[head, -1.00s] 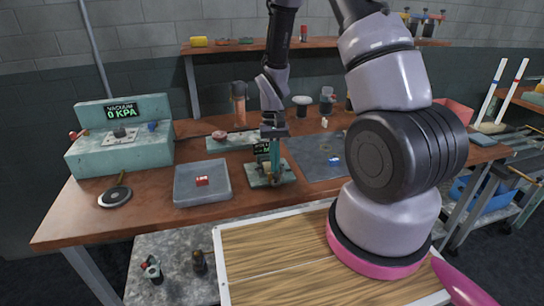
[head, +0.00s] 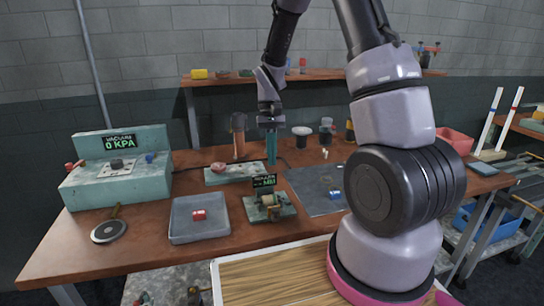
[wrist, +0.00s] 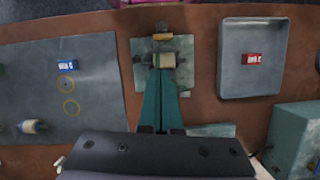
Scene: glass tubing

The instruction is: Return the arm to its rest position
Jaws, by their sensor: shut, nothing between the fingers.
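My gripper (head: 271,148) hangs from my arm above the workbench (head: 130,225), pointing down, with its two teal fingers together and nothing between them. In the wrist view the shut fingers (wrist: 160,105) reach toward a small roller device with a pale cylinder, but the head view shows them raised and behind it. The roller device (head: 268,205) has a dark display with green text and stands on a greenish plate. My arm rises from its pink-ringed base at the right of the head view.
A grey tray (head: 185,230) holds a red labelled block (head: 199,215). A vacuum box (head: 110,175) reading 0 KPA stands at the left. A grey mat (head: 308,192) with a blue labelled block (head: 335,195) lies right of the roller device. A shelf (head: 225,79) runs behind, above the bench.

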